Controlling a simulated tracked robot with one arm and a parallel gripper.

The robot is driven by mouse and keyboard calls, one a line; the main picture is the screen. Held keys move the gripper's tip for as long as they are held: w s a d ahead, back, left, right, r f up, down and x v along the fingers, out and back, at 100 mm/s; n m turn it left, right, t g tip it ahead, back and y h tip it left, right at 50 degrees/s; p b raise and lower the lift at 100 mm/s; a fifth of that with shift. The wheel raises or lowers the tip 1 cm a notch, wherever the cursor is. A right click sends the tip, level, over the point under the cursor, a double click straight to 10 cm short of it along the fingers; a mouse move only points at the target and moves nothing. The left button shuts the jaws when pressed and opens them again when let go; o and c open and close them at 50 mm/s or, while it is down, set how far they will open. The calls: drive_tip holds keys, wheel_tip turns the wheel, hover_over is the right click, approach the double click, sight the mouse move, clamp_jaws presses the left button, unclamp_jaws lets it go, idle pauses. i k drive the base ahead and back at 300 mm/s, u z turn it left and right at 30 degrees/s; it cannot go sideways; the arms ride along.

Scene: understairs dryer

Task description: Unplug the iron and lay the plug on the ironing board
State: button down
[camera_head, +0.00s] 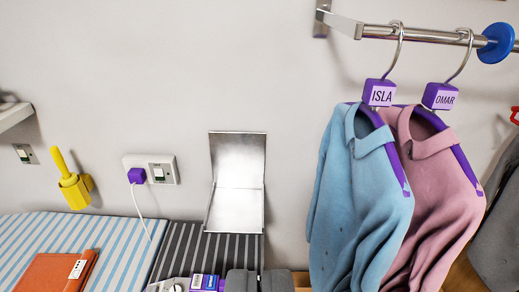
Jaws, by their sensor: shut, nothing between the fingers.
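A purple plug (137,175) sits in the left side of a white double wall socket (164,170). Its white cord (142,213) hangs down toward the striped surfaces below. A blue-and-white striped surface (110,232), which looks like the ironing board, spans the lower left. A dark striped surface (195,243) adjoins it on the right. I cannot clearly make out the iron; a pale object (163,286) is cut off at the bottom edge.
An orange folded item (55,271) lies on the blue-striped surface. A yellow holder (75,191) and a bent metal plate (238,165) are on the wall. Blue (355,200) and pink (440,190) garments hang at the right. The wall around the socket is clear.

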sight(138, 174)
drive_tip(key=u, duration=1.1)
drive_tip(key=i, duration=0.55)
